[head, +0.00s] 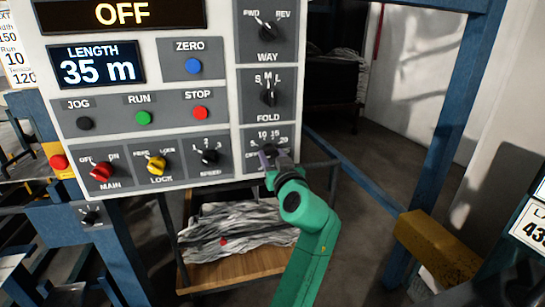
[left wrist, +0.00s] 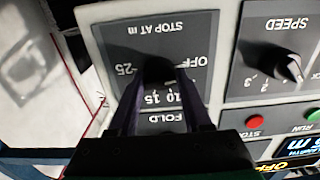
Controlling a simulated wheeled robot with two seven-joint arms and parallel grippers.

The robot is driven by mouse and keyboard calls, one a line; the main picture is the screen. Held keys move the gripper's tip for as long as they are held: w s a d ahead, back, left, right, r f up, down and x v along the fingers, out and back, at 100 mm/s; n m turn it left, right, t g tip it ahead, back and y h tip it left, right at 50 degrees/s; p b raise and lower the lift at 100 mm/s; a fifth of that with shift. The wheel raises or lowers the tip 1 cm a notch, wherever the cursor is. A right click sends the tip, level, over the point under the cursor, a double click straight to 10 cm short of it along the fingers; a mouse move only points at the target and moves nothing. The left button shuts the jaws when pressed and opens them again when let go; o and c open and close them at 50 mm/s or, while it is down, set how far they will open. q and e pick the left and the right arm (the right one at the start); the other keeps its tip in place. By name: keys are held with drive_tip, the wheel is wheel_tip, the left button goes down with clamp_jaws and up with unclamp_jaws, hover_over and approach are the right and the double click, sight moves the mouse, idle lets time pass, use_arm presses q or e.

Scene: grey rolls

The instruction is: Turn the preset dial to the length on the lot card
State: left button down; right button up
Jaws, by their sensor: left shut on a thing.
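The preset dial is a dark knob (left wrist: 155,72) on a grey plate marked STOP AT m (left wrist: 165,28), upside down in the left wrist view. OFF, 25, 15 and 10 can be read around it. In the head view the dial plate (head: 287,138) is at the panel's lower right. My left gripper (head: 269,157), on the green arm, is shut on the knob; its fingers (left wrist: 155,95) lie on both sides of it. The fingers hide the knob's pointer, so its setting cannot be told. My right gripper is out of view.
The display reads LENGTH 35 m (head: 97,64), with OFF (head: 122,14) above. FOLD (head: 268,92) and SPEED (head: 209,156) knobs flank the dial. A white card (head: 17,62) at left and a label (head: 532,222) at right are cut off. A wooden tray (head: 235,274) with grey material stands below.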

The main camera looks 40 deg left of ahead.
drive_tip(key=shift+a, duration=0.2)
use_arm(q)
drive_tip(key=shift+m, duration=0.6)
drive_tip(key=m+p, duration=0.1)
drive_tip(key=m, duration=0.3)
drive_tip(key=shift+r, duration=0.1)
drive_tip(key=m+p, duration=0.2)
drive_tip(key=m, duration=0.2)
drive_tip(key=shift+m+p, duration=0.3)
drive_tip(key=m+p, duration=0.3)
drive_tip(key=m, duration=0.2)
drive_tip(key=shift+m, duration=0.3)
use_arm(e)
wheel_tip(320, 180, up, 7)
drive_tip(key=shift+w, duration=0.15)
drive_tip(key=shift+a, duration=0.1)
